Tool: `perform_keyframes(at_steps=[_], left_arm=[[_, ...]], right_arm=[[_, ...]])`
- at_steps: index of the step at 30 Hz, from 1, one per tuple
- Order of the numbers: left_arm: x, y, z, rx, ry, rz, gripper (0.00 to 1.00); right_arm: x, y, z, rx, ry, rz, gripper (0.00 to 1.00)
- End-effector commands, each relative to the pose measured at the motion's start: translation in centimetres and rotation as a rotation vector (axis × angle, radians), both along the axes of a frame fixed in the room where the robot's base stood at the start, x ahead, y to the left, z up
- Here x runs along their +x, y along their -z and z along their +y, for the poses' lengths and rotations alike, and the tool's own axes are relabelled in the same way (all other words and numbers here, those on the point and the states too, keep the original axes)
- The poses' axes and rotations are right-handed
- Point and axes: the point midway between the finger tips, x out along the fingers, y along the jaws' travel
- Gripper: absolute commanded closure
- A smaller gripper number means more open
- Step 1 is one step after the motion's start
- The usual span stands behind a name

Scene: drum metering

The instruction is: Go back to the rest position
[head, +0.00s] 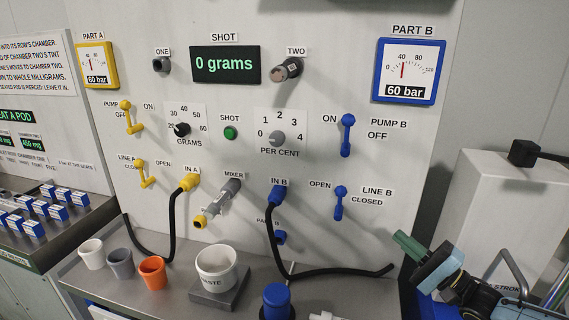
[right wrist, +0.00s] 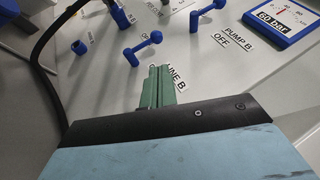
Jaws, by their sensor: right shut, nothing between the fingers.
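My right gripper (head: 404,241) is at the right of the head view, in front of the panel's lower right edge. Its green fingers are shut and empty. In the right wrist view the closed fingers (right wrist: 156,84) point at the panel and hide part of the LINE B label. The blue LINE B lever (head: 340,202) is up and to the left of the fingers in the head view, apart from them. The blue PUMP B lever (head: 347,135) is higher on the panel. My left gripper is not in view.
A black hose (head: 330,271) runs from blue IN B along the steel shelf. The shelf holds a white waste cup (head: 217,268), an orange cup (head: 152,272), a grey cup (head: 120,263) and a blue object (head: 277,301). A white cabinet (head: 490,205) stands at right, behind my arm.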

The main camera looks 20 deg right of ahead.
Motion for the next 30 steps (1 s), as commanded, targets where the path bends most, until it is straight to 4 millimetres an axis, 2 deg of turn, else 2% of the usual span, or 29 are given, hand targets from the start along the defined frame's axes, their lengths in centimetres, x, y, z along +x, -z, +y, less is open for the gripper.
perform_keyframes(at_steps=[2,5,8,12,14,18,21,25,30], left_arm=[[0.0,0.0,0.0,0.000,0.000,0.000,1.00],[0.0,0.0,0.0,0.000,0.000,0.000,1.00],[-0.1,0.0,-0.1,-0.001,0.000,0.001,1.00],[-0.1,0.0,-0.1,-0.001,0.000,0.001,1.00],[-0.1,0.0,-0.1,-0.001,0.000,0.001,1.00],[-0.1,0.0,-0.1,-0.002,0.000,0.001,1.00],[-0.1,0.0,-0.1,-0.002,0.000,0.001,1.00],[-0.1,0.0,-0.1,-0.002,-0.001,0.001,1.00],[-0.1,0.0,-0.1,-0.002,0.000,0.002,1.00]], right_arm=[[0.0,0.3,0.3,-0.007,0.003,0.004,1.00],[0.0,1.7,1.9,-0.055,0.022,0.031,1.00],[-0.2,4.4,5.0,-0.171,0.055,0.079,1.00],[-1.4,8.7,10.2,-0.426,0.094,0.156,1.00],[-2.2,10.3,12.2,-0.545,0.099,0.183,1.00],[-4.5,13.1,16.0,-0.831,0.089,0.235,1.00],[-6.5,14.5,17.9,-1.039,0.059,0.269,1.00],[-9.5,15.8,19.4,-1.302,-0.009,0.311,1.00],[-13.9,16.5,19.7,-1.609,-0.154,0.373,1.00]])
